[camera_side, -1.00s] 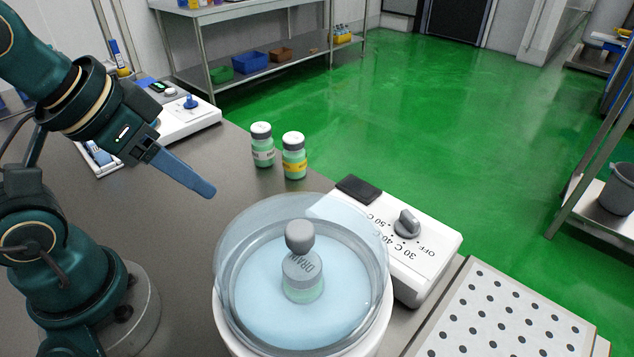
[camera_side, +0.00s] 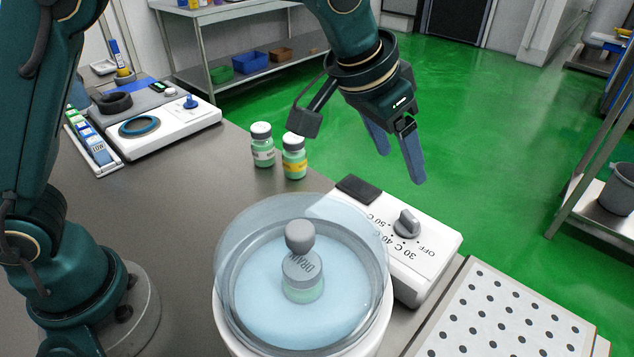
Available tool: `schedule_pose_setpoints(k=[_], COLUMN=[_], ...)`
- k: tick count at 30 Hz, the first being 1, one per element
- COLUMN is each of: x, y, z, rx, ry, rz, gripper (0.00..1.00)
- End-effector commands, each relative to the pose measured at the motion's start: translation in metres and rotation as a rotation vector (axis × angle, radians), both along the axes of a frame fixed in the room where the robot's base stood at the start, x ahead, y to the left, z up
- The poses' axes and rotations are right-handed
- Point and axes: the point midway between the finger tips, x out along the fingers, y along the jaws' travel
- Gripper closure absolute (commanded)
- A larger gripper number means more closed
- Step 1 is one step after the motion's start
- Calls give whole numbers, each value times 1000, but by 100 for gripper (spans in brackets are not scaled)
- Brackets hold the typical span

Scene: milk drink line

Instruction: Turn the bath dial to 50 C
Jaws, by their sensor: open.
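The bath dial (camera_side: 407,224) is a grey knob on the white control box of the bath (camera_side: 430,262). Marks around it read OFF, 30 C, 40 C and 50 C; I cannot tell for sure which mark it points to.
Two small capped bottles, one with a white label (camera_side: 263,152) and one with a yellow label (camera_side: 294,164), stand behind the bath. A perforated white plate (camera_side: 505,318) lies at front right. A white device with a blue ring (camera_side: 165,130) sits at back left.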

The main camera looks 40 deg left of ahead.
Motion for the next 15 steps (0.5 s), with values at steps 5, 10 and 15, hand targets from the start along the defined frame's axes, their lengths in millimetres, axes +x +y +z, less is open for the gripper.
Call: schedule_pose_setpoints(k=[5, 10, 15], x=[-6, -7, 1], y=[-21, -27, -29], z=[-36, -52, -73], rx=[31, 40, 41], ry=[66, 82, 83], rz=[-51, -66, -64], gripper=[28, 28, 28])
